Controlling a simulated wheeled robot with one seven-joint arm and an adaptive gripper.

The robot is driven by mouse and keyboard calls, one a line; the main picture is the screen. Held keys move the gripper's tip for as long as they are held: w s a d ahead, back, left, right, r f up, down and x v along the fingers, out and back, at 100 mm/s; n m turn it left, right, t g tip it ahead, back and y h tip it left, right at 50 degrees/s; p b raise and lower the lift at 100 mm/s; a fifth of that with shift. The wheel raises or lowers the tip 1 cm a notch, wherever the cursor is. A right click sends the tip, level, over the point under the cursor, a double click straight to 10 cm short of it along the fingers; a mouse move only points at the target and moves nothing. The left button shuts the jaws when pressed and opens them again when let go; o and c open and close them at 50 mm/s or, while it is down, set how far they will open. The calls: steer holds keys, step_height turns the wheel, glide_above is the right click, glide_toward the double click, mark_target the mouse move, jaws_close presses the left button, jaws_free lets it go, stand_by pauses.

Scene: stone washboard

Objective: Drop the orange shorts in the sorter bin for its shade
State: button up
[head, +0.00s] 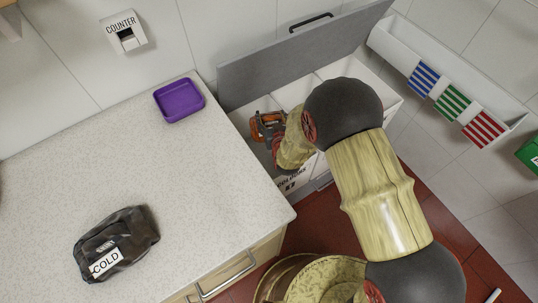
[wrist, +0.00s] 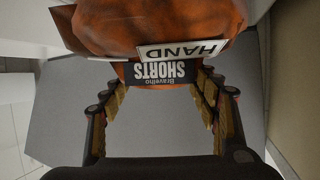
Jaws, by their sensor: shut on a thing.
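My gripper (wrist: 160,110) is shut on the orange shorts (wrist: 125,25), a bundle with a black "SHORTS" label and a white "HAND" tag in the wrist view. In the head view the shorts (head: 262,127) show as a small orange patch at my gripper (head: 272,128), over the left part of the open sorter bin (head: 297,94). The bin is white inside, with dividers, and its grey lid (head: 270,65) is raised at the back. Lettering on its front, seemingly "COLOURS", is partly covered by my arm. The rest of its compartments are partly hidden.
A white wall trough (head: 400,50) with blue, green and red striped labels hangs at right. A drawer handle (head: 226,285) juts below the counter edge.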

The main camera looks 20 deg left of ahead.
steer(key=o, duration=1.8)
steer(key=v, duration=1.2)
steer(key=shift+r, duration=0.1)
